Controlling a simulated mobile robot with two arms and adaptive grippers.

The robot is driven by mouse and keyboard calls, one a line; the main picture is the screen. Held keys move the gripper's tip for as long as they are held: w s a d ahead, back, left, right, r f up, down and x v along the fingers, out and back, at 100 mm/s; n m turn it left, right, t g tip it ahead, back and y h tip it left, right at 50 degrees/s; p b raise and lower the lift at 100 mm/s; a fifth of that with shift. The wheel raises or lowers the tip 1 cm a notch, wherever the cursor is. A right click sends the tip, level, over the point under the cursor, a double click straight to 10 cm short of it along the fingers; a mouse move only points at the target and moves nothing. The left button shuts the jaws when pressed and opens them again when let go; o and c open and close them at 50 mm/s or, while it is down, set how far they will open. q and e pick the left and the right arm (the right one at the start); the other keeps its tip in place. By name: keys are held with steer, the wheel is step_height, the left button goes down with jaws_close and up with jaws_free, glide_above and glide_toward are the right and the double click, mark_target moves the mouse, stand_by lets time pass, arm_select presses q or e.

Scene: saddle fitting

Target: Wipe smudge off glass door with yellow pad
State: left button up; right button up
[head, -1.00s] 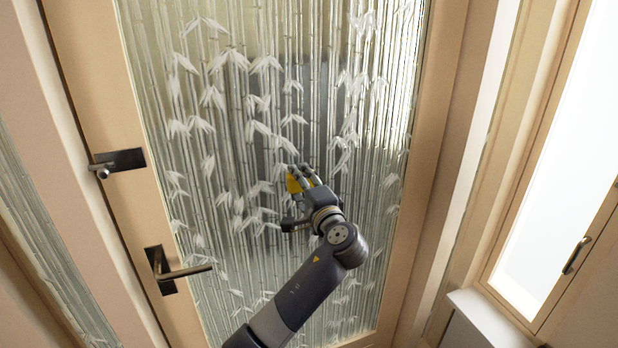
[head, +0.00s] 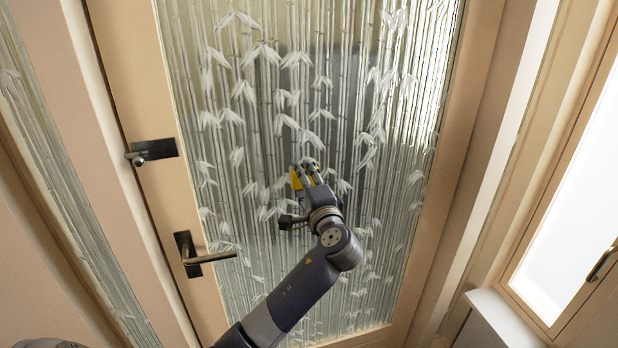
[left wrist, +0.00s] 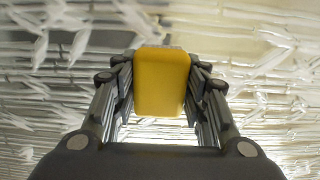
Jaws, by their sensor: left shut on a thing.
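The glass door (head: 300,110) has a wooden frame and a pane patterned with pale bamboo stalks and leaves. My left gripper (head: 306,177) is in front of the middle of the pane, shut on the yellow pad (head: 296,181). In the left wrist view the pad (left wrist: 162,84) sits between both fingers, with the patterned glass close behind it. I cannot tell whether the pad touches the glass. I cannot make out a smudge apart from the pattern; part of the pane is hidden behind my gripper and arm. My right gripper does not show.
A dark lever handle (head: 200,256) juts from the door's left stile, with a lock plate (head: 152,151) above it. A bright window (head: 575,200) with a wooden frame and a pale ledge (head: 505,308) stand at the right. The pane around my gripper is clear.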

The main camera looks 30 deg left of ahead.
arm_select(q)
steer(key=shift+p+v, duration=0.65)
steer(key=shift+v, duration=2.2)
steer(key=shift+v, duration=1.6)
steer(key=shift+a, duration=0.1)
